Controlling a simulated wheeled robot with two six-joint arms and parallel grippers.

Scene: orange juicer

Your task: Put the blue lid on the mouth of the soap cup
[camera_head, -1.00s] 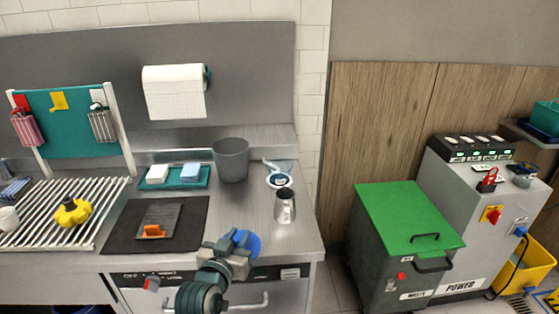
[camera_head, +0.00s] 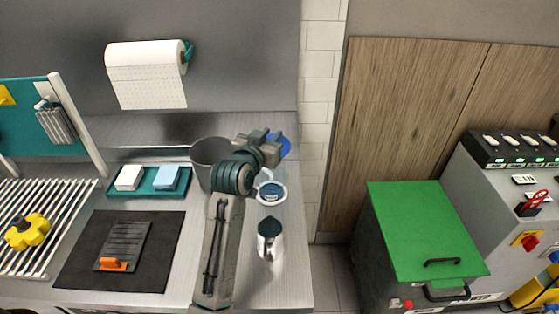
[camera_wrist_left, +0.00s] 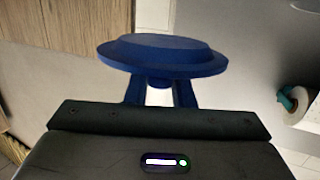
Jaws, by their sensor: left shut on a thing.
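The blue lid (camera_head: 286,146) is a round disc, held by my left gripper (camera_head: 272,144). In the left wrist view the lid (camera_wrist_left: 163,54) is wide and flat with a raised centre, and the fingers are shut on its small stem. A white-rimmed cup with blue inside (camera_head: 271,193), which looks like the soap cup, stands on the counter's right part. Its mouth shows uncovered. The gripper and lid appear above and behind this cup in the head view; their height cannot be told exactly. My left arm hides part of the counter left of the cup. My right gripper is out of view.
A metal pitcher (camera_head: 270,240) stands in front of the cup. A grey bin (camera_head: 205,152) stands to the left, partly behind my arm. A teal tray (camera_head: 147,190) with two sponges and a black mat (camera_head: 75,255) lie further left. The counter ends just right of the cup.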

